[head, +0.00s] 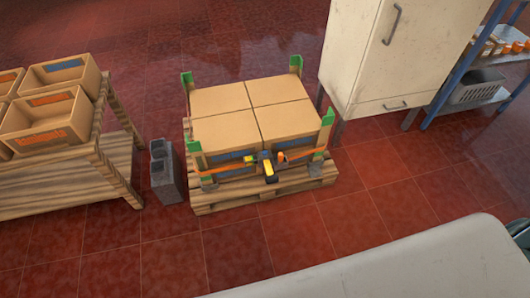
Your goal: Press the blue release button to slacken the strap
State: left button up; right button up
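An orange strap (300,154) runs across the front of the stacked cardboard boxes (250,110) on a wooden pallet (262,193). A small yellow and black buckle (268,168) sits on the strap near the middle of the front face. A yellow piece also shows just left of it. Blue patches show on the box fronts around the buckle, and I cannot make out a separate blue button at this size. Neither of my grippers is in view.
Wooden posts with green tops (328,117) stand at the pallet corners. Grey concrete blocks (164,176) stand left of the pallet, beside a wooden rack (120,160) of boxes. A cream cabinet (380,60) stands behind right. Red tiled floor (230,245) in front is clear.

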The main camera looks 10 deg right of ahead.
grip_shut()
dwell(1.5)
